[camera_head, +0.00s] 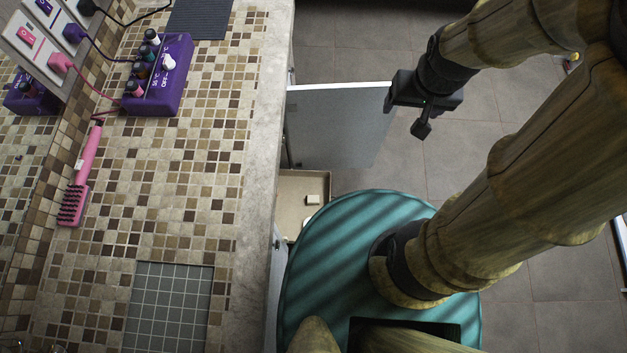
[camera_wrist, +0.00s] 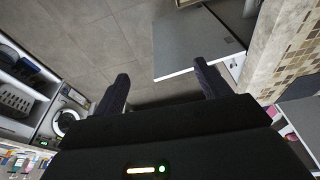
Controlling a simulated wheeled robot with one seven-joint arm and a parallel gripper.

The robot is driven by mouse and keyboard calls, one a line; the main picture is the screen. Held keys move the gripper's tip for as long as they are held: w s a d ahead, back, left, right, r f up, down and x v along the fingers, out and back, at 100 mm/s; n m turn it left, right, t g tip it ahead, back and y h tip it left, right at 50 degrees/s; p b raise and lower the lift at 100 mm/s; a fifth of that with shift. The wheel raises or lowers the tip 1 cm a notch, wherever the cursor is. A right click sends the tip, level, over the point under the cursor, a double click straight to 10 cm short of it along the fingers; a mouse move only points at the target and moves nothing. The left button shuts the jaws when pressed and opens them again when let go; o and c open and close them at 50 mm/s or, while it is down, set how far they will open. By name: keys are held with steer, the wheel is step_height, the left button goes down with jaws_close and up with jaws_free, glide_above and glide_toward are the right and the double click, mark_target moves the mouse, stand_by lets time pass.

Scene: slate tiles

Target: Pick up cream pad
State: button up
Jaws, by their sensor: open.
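The cream pad (camera_head: 312,199) is a small pale block lying in an open beige drawer (camera_head: 325,182) below the counter, left of my teal base in the head view. My gripper (camera_head: 422,115) hangs over the floor, up and to the right of the drawer and well apart from the pad. In the wrist view my gripper (camera_wrist: 160,85) has its two dark fingers spread wide with nothing between them. I cannot make out the pad in the wrist view.
An open cabinet door (camera_head: 335,125) stands out between my gripper and the drawer; it also shows in the wrist view (camera_wrist: 185,45). The mosaic counter (camera_head: 215,130) holds a purple box (camera_head: 160,75) and a pink brush (camera_head: 80,185). The tiled floor (camera_head: 345,45) is clear beyond the door.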

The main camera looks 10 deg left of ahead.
steer(key=shift+o, duration=0.6)
steer(key=w+a+f+b, duration=0.2)
steer(key=a+f+b, duration=0.1)
steer(key=f+b, duration=0.6)
steer(key=w+a+f+g+b, duration=0.1)
steer(key=w+a+f+b, duration=0.2)
steer(key=f+b, duration=0.6)
steer(key=w+a+f+b, duration=0.2)
steer(key=f+b, duration=0.7)
steer(key=f, duration=1)
steer(key=shift+w+a+f+n+g+y, duration=0.2)
steer(key=shift+a+f+n+g+y, duration=0.15)
steer(key=shift+a, duration=0.9)
steer(key=b, duration=2.2)
glide_above(313, 199)
step_height(313, 199, down, 36)
steer(key=r, duration=0.1)
steer(key=shift+w+d+f+n+g, duration=0.1)
steer(key=shift+w+n+g, duration=0.05)
steer(key=shift+n+g, duration=0.25)
step_height(313, 199, down, 12)
steer(key=b, duration=0.7)
steer(key=shift+f+b, duration=0.1)
steer(key=shift+b, duration=0.25)
step_height(313, 199, down, 5)
steer(key=b, duration=0.5)
steer(key=shift+f, duration=0.2)
steer(key=shift+r, duration=0.1)
